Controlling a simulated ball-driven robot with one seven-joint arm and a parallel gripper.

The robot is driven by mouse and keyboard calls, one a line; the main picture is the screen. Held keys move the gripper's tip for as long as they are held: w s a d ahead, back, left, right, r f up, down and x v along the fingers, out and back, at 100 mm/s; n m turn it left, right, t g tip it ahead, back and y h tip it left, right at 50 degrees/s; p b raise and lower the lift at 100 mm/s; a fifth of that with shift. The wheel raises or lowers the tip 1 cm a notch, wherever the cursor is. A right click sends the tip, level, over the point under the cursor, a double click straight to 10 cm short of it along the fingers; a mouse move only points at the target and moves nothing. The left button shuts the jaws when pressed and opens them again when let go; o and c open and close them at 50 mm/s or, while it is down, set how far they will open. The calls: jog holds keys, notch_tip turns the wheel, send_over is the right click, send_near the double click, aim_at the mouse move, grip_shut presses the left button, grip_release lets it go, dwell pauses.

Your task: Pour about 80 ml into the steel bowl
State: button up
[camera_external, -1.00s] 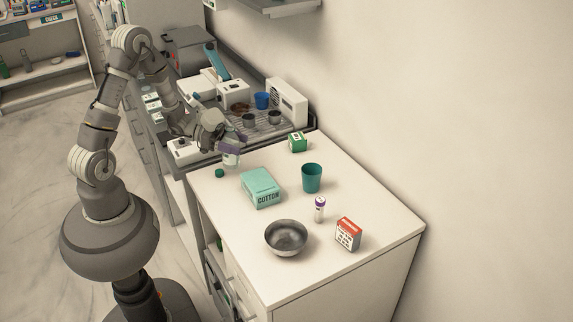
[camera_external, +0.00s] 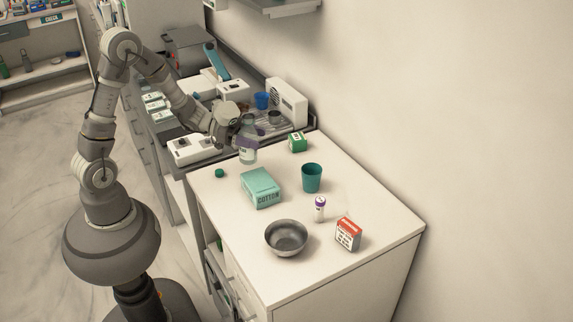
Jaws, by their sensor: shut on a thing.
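The steel bowl (camera_external: 286,250) stands upright near the front left of the white counter; no contents can be made out in it. My gripper (camera_external: 249,138) is shut on a small clear bottle (camera_external: 248,155) and holds it roughly upright, behind the cotton box and well back from the bowl. The bottle's fill level is too small to tell. A small green cap (camera_external: 219,173) lies on the counter at the left edge.
The teal cotton box (camera_external: 262,188) lies between the bottle and the bowl. A teal cup (camera_external: 312,178), a purple-capped vial (camera_external: 320,209), a red-and-white box (camera_external: 348,234) and a green box (camera_external: 298,142) stand to the right.

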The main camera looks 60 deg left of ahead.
jog(key=s+d+b, duration=0.3)
jog(key=d+b, duration=0.1)
jog(key=d, duration=1)
jog(key=s+d+b, duration=0.3)
jog(key=d+b, duration=0.2)
jog(key=d, duration=1)
jog(key=s+d+b, duration=0.2)
jog(key=s+d, duration=0.5)
jog(key=s, duration=0.1)
notch_tip(320, 180, down, 8)
jog(key=shift+w+f+h, duration=0.25)
jog(key=shift+h, duration=0.15)
jog(key=shift+a, duration=0.1)
